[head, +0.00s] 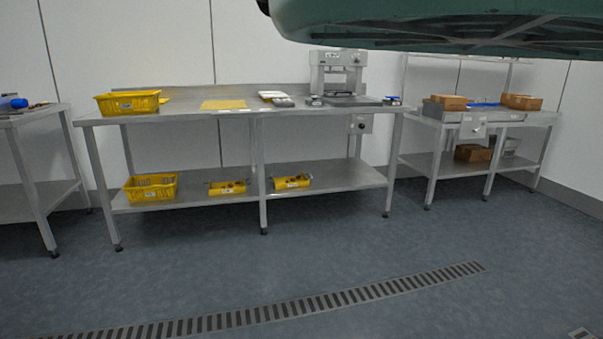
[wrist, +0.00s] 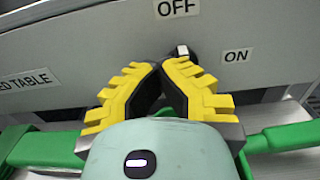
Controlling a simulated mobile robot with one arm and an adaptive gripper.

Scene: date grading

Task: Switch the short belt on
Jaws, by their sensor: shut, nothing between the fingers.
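In the wrist view a grey panel carries a switch (wrist: 183,51) with a small pale-tipped dark knob. An OFF label (wrist: 177,7) is above it and an ON label (wrist: 238,55) to its right. The pale tip points up, towards OFF. My gripper (wrist: 170,65) is shut, with its yellow-and-black fingertips together just below the knob. Fingertips hide part of the knob, and I cannot tell whether they touch it. A label ending in "ED TABLE" (wrist: 25,82) is at the left, partly cut off. I cannot identify the short belt in the head view.
In the head view a long steel table (head: 185,113) holds a yellow crate (head: 128,102) and a grey press-like machine (head: 338,72). A switch box (head: 360,124) hangs under it. A right-hand table has another switch box (head: 473,128) and brown boxes (head: 521,102). The floor in front is clear.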

